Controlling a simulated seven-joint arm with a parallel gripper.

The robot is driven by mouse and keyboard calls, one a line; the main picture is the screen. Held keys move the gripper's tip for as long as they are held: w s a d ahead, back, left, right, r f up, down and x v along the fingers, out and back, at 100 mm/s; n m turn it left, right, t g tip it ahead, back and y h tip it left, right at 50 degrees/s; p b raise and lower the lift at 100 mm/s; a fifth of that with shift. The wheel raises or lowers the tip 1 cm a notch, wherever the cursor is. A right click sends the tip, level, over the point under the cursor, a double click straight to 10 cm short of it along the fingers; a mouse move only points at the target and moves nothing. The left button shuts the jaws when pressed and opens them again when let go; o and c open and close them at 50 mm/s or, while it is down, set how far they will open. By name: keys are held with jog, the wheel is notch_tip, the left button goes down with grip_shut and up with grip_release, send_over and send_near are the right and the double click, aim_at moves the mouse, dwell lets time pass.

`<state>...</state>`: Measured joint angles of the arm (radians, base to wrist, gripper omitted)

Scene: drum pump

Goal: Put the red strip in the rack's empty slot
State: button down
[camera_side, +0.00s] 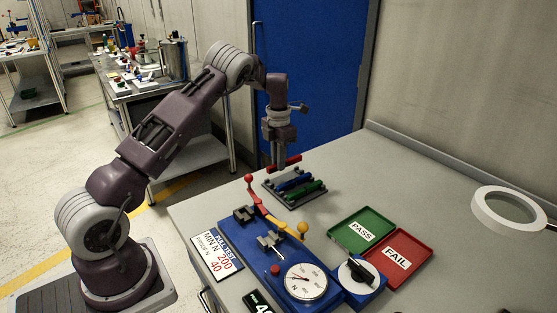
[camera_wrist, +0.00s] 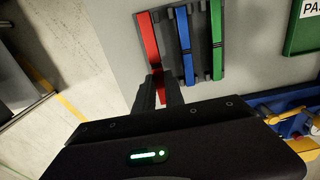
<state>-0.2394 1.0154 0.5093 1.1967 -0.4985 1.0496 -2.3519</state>
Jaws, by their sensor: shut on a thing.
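My gripper (camera_side: 280,160) points down and is shut on the red strip (camera_side: 291,161). In the wrist view the fingers (camera_wrist: 158,84) grip the near end of the red strip (camera_wrist: 148,38). The grey rack (camera_side: 268,190) lies on the table below and holds a blue strip (camera_side: 294,183) and a green strip (camera_side: 305,194). In the wrist view the red strip appears along the left side of the rack (camera_wrist: 201,60), roughly parallel to the blue strip (camera_wrist: 184,48) and green strip (camera_wrist: 216,38). The side view shows it held above the rack. The empty slot cannot be made out.
A blue test fixture (camera_side: 255,250) with a red-and-yellow lever (camera_side: 265,208) and a dial (camera_side: 306,282) stands in front of the rack. A green PASS tray (camera_side: 362,220) and red FAIL tray (camera_side: 424,252) lie to the right. The table behind the rack is clear.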

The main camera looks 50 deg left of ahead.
jog(key=shift+f, duration=0.1)
jog(key=shift+f, duration=0.65)
jog(key=shift+f, duration=0.2)
jog(key=shift+f, duration=0.55)
jog(key=shift+f, duration=0.55)
dwell(0.9)
jog(key=c, duration=1.3)
grip_release()
jog(key=shift+c, duration=0.2)
jog(key=shift+o, duration=0.2)
